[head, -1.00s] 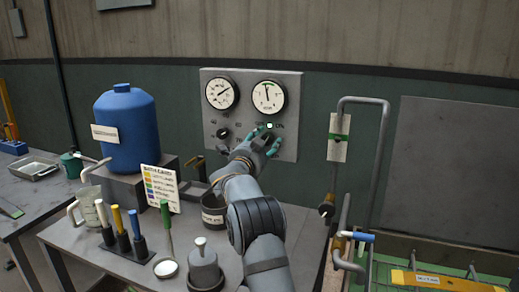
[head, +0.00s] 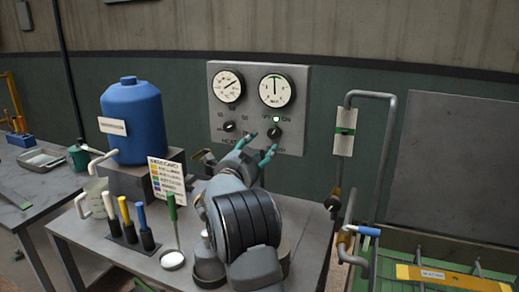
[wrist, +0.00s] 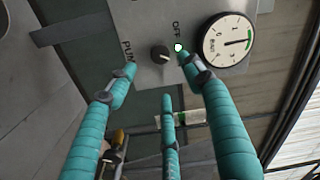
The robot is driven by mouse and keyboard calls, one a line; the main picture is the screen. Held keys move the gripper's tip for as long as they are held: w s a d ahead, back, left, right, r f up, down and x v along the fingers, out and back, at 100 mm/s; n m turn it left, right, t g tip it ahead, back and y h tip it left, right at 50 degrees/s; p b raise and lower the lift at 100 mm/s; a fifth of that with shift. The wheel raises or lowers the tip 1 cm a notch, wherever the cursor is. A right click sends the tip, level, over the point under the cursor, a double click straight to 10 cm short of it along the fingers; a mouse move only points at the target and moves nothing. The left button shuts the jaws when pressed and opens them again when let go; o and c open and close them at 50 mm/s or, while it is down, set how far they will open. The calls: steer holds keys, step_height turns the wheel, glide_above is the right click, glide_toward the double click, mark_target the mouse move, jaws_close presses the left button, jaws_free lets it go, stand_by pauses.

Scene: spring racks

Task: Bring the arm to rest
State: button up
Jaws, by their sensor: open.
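My gripper (head: 262,146) has teal fingers and is in front of the lower right of the grey control panel (head: 217,103). The fingers are spread and hold nothing. In the wrist view my gripper (wrist: 158,85) shows its fingers apart, with the black pump knob (wrist: 160,53) beyond them and clear of them. The pump knob also shows in the head view (head: 275,132), with a lit lamp (head: 277,119) just above it. My arm reaches up over the workbench, bent at the elbow.
A blue tank (head: 133,120) stands left of the arm. Colored-handled tools (head: 125,225) and a label card (head: 167,182) stand on the bench (head: 92,238). A grey pipe (head: 388,155) rises on the right, beside a green-edged tank with a yellow bar (head: 440,275).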

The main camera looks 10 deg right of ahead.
mark_target(272, 134)
steer(key=x, duration=1.1)
steer(key=shift+w+d, duration=0.15)
steer(key=shift+w, duration=0.1)
steer(key=shift+w+d, duration=0.15)
steer(key=shift+w, duration=0.1)
steer(key=shift+s, duration=0.1)
